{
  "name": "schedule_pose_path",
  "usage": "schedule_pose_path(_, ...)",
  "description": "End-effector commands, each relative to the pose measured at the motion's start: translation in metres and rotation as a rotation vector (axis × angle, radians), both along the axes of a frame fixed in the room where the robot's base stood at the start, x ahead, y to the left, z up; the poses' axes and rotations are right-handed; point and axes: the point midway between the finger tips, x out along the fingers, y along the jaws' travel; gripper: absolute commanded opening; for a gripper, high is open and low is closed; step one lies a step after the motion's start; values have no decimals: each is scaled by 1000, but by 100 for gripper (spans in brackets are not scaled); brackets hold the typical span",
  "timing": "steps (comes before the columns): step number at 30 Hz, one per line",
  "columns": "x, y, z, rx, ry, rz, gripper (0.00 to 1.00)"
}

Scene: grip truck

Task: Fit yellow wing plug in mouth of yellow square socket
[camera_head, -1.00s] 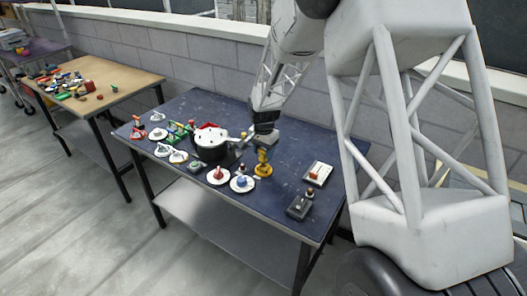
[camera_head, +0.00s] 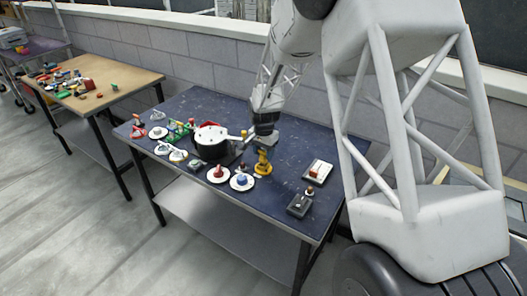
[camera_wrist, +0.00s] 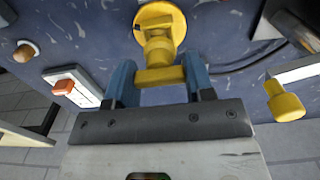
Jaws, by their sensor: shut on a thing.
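My gripper (camera_wrist: 160,85) is shut on the yellow wing plug (camera_wrist: 160,76); its flat yellow bar sits between the two blue fingers. Beyond the bar, a narrower yellow body leads to a wide round yellow piece, seemingly the yellow socket (camera_wrist: 153,15), at the top of the wrist view. The plug and socket line up closely there, and I cannot tell how far one is inside the other. In the head view my gripper (camera_head: 264,145) is above the yellow socket (camera_head: 263,169) on the blue table. The socket's mouth is hidden.
A white switch plate (camera_head: 317,172) and a dark box (camera_head: 299,205) lie to the right. Several white discs line the front.

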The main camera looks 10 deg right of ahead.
Motion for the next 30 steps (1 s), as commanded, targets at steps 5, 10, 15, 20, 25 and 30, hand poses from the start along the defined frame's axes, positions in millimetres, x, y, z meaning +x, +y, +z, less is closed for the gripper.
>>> schedule_pose_path(5, 0, 0, 0, 0, 0, 0, 23)
schedule_pose_path(10, 0, 0, 0, 0, 0, 0, 23)
schedule_pose_path(15, 0, 0, -1, 0, 0, 0, 23)
schedule_pose_path(20, 0, 0, -4, 0, 0, 0, 23)
schedule_pose_path(25, 0, 0, -7, 0, 0, 0, 23)
schedule_pose_path(30, 0, 0, -9, -1, 1, 0, 23)
